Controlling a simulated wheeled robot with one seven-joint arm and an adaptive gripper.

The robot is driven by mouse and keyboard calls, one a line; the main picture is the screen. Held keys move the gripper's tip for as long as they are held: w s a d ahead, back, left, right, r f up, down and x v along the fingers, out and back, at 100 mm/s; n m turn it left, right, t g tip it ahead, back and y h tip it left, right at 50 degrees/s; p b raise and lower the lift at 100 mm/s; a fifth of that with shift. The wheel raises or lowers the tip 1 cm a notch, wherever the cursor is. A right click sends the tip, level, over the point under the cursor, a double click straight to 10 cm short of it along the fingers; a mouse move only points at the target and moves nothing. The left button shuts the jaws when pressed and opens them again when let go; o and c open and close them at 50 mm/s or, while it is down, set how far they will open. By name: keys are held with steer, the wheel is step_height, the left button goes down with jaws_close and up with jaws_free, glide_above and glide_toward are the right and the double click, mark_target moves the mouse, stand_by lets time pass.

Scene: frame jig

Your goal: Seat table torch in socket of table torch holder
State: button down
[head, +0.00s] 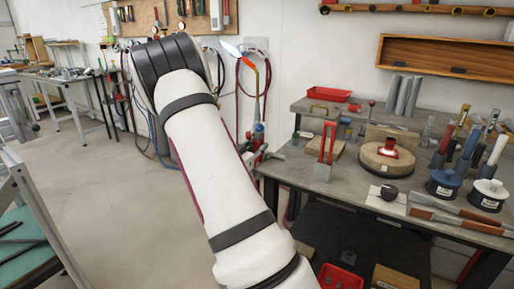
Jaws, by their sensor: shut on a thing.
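My white arm (208,145) rises from the bottom middle to a black ribbed joint (168,62) at the upper left. My gripper is not clearly visible; the arm hides what lies behind it. A slim torch-like thing, orange and blue (265,85), stands upright just right of my arm, with a bright bluish-white flame-like tip (231,48) pointing up-left. I cannot tell what supports it; its lower end is cluttered. A grey block with two red uprights (323,172), possibly the table torch holder, stands near the workbench's left front. I cannot make out a socket.
The grey workbench (290,170) fills the right. It bears a round wooden block (372,160) with a glowing red piece, a blue pot (444,186), a white-lidded pot (487,196), and several tools. A red tray (328,94) sits behind. The floor (120,200) at left is clear.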

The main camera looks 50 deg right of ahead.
steer(key=shift+f+b, duration=0.5)
stand_by(0.7)
steer(key=c, duration=1.2)
jaws_free()
steer(key=shift+f, duration=0.1)
steer(key=a, duration=0.8)
steer(key=s+a, duration=0.1)
steer(key=a, duration=0.3)
steer(key=shift+s, duration=0.1)
